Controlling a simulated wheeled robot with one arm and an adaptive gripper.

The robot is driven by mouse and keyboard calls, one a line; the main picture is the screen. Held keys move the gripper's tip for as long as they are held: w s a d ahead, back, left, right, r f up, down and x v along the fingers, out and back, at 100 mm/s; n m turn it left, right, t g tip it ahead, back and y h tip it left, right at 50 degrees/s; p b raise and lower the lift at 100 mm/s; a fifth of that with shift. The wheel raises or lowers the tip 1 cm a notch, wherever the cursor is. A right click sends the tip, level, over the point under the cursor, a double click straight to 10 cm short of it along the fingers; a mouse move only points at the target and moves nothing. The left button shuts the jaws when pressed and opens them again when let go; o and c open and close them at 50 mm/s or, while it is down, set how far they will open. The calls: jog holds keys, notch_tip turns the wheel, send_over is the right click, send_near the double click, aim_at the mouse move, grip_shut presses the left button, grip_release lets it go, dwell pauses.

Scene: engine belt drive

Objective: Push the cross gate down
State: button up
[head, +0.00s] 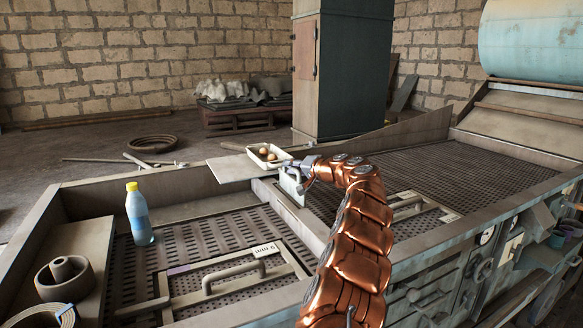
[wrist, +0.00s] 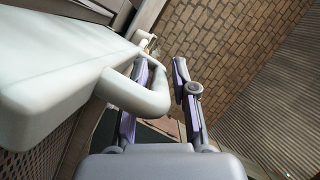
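The cross gate (head: 291,186) is a pale grey upright plate with a loop handle, standing at the divider between the two perforated decks in the head view. In the wrist view the gate (wrist: 55,65) fills the upper left, and its handle (wrist: 150,98) sticks out towards my gripper (wrist: 162,66). My gripper's two purple-grey fingers are apart, one on each side of the handle's outer bar. The left finger appears to pass through the loop. I cannot tell whether either finger touches the bar. In the head view my gripper (head: 304,166) is small beside the gate's top.
A bottle with a yellow cap (head: 139,214) stands on the left deck. A handled hatch (head: 232,279) lies in front of it, another (head: 408,205) on the right deck. A tray with brown round items (head: 268,155) sits just behind the gate. A tall dark column (head: 343,70) rises behind.

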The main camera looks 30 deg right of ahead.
grip_shut()
dwell(0.6)
